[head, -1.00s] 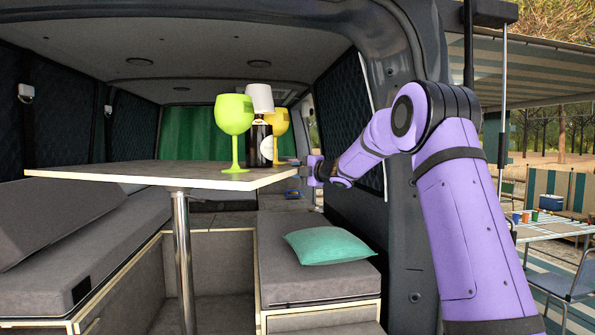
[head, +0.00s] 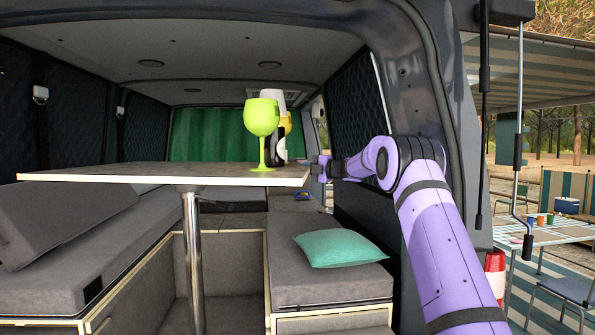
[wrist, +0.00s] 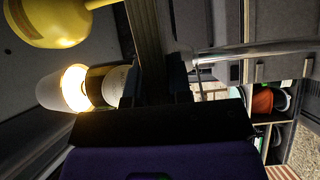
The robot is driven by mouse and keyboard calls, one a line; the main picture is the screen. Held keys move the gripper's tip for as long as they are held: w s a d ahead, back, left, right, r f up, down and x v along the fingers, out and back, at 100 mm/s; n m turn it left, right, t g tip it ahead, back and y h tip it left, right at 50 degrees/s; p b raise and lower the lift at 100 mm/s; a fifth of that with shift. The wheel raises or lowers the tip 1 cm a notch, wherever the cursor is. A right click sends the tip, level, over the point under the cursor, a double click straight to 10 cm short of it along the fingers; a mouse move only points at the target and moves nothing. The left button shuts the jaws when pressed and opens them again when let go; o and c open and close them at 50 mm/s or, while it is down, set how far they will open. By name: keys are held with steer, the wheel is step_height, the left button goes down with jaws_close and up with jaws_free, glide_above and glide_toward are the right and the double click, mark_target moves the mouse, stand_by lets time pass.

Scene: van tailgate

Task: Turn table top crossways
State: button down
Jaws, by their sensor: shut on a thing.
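The table top (head: 120,171) is a thin board on a single metal post (head: 193,255) inside the van. Its long front edge runs nearly straight across the head view. My gripper (head: 318,168) is at the board's right end, and the wrist view shows its jaws (wrist: 155,88) shut on the board's wooden edge (wrist: 148,40). A lime green goblet (head: 262,118) stands near the right end. A dark bottle with a white shade stands behind it, partly hidden; the wrist view shows the lit shade (wrist: 68,88). A yellow goblet (wrist: 55,20) is mostly hidden in the head view.
Grey bench cushions lie left (head: 60,255) and right (head: 285,275) of the post, with a teal pillow (head: 340,248) on the right one. The van's door pillar (head: 455,150) stands close beside my arm. Outside right is a camping table (head: 555,235).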

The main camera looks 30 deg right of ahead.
steer(key=w, duration=0.1)
steer(key=w+d+y, duration=0.1)
steer(key=shift+w+r+n, duration=0.2)
steer(key=shift+w+n, duration=0.1)
steer(key=shift+n, duration=0.1)
steer(key=shift+w+f+g+y, duration=0.1)
steer(key=shift+w+g+y, duration=0.2)
steer(key=shift+w+g, duration=0.3)
steer(key=shift+w, duration=0.1)
steer(key=c, duration=1)
jaws_free()
steer(key=shift+f, duration=0.1)
steer(key=shift+c, duration=0.2)
steer(key=v, duration=0.7)
steer(key=shift+s+d, duration=0.2)
steer(key=shift+s, duration=0.05)
